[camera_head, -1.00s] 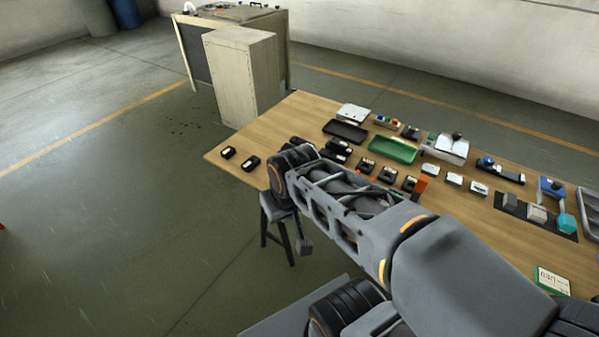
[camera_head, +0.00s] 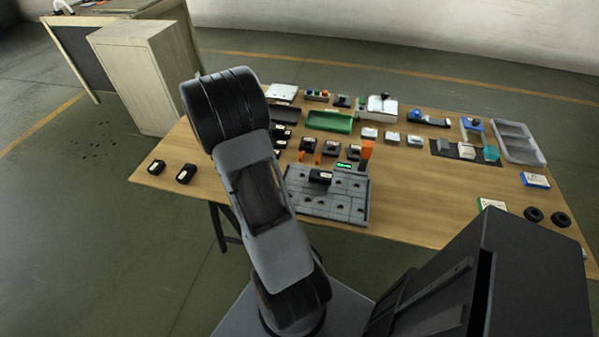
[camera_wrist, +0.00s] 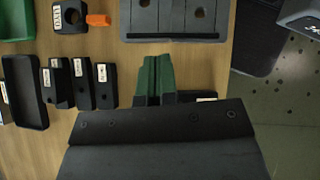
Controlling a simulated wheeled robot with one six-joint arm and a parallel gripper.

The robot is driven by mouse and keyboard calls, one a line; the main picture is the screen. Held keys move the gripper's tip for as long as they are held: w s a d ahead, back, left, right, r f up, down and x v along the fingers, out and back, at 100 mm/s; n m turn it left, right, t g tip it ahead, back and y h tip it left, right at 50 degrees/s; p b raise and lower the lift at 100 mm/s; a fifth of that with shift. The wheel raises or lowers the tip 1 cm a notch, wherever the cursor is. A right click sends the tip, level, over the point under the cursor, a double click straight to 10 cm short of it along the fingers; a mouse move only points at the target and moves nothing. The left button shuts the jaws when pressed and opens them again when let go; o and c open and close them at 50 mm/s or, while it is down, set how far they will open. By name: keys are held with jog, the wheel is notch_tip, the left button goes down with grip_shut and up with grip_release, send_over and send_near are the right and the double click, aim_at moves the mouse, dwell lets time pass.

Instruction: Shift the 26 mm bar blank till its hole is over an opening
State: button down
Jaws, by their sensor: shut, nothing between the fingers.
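A grey plate (camera_head: 345,208) with several dark openings lies near the table's front edge in the head view; part of it shows at the top of the wrist view (camera_wrist: 152,22). A black block with a white label (camera_head: 320,177) sits on the plate's far part. Its label is too small to read, so I cannot tell whether it is the 26 mm bar blank, and its hole is not clear. My gripper (camera_wrist: 153,62) shows in the wrist view with green fingers shut together and empty, over bare table beside the plate. It is hidden in the head view.
Labelled black blocks (camera_wrist: 82,83), a black tray (camera_wrist: 25,92) and a green tray (camera_head: 330,121) lie left of and behind the plate. An orange post (camera_head: 366,150) stands at the plate's back right corner.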

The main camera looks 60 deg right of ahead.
aim_at(309, 178)
jog(key=x, duration=1.1)
jog(key=shift+d+r, duration=0.2)
jog(key=shift+d, duration=0.15)
jog(key=s, duration=0.1)
jog(key=s+d, duration=0.1)
jog(key=shift+s+d, duration=0.2)
jog(key=shift+s, duration=0.1)
jog(key=shift+s+d+f, duration=0.1)
jog(key=shift+s+d, duration=0.2)
jog(key=shift+s, duration=0.2)
